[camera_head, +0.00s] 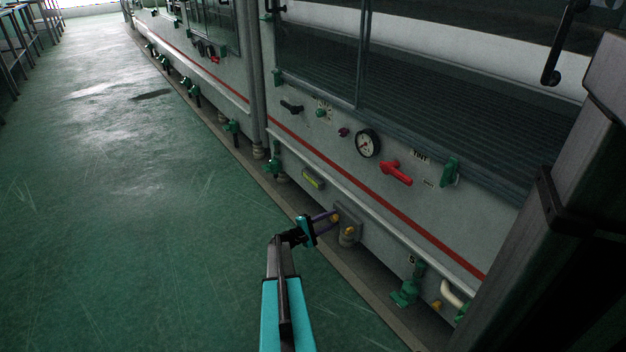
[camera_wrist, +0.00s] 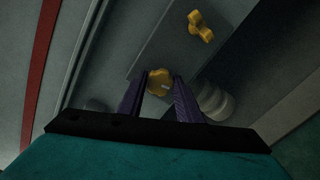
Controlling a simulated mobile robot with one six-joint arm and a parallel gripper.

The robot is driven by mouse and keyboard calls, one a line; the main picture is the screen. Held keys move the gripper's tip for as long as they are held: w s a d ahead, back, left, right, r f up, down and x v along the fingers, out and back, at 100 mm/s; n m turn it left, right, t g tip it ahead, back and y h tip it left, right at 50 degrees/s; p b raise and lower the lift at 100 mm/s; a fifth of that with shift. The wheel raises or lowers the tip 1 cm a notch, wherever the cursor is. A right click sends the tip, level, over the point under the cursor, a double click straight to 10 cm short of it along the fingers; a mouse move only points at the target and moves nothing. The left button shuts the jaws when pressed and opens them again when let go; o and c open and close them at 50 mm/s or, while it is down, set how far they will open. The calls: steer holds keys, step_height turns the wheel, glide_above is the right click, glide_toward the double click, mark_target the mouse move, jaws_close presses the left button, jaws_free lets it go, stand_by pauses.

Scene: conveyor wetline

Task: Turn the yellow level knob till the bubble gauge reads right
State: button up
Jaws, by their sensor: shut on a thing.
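The yellow level knob (camera_wrist: 159,82) sits on a grey plate low on the machine. In the wrist view it lies between the tips of my gripper (camera_wrist: 160,86), whose purple fingers are shut on it. A second yellow knob (camera_wrist: 200,27), three-lobed, is on the same plate beyond it. In the head view my gripper (camera_head: 328,218) reaches right to the plate, at the yellow knob (camera_head: 335,218), with the other yellow knob (camera_head: 349,231) just below right. The bubble gauge (camera_head: 313,178) looks like a yellow-green strip on the lower panel, up and left of my gripper. Its bubble is too small to read.
A round dial (camera_head: 367,143), a red handle (camera_head: 396,173) and a black handle (camera_head: 291,107) are on the panel above. A green fitting (camera_head: 406,291) stands at the machine's base to the right. The green floor (camera_head: 130,220) at left is clear.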

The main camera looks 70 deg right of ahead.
steer(key=shift+w+r+n+p, duration=0.1)
steer(key=shift+w+n+p, duration=0.1)
steer(key=shift+n+p, duration=1.25)
steer(key=shift+w+n+p, duration=0.2)
steer(key=shift+n+p, duration=0.95)
steer(key=shift+p, duration=0.45)
stand_by(1.1)
steer(key=shift+d+n+p, duration=0.1)
steer(key=shift+n+p, duration=2.2)
steer(key=shift+p, duration=0.5)
stand_by(1.0)
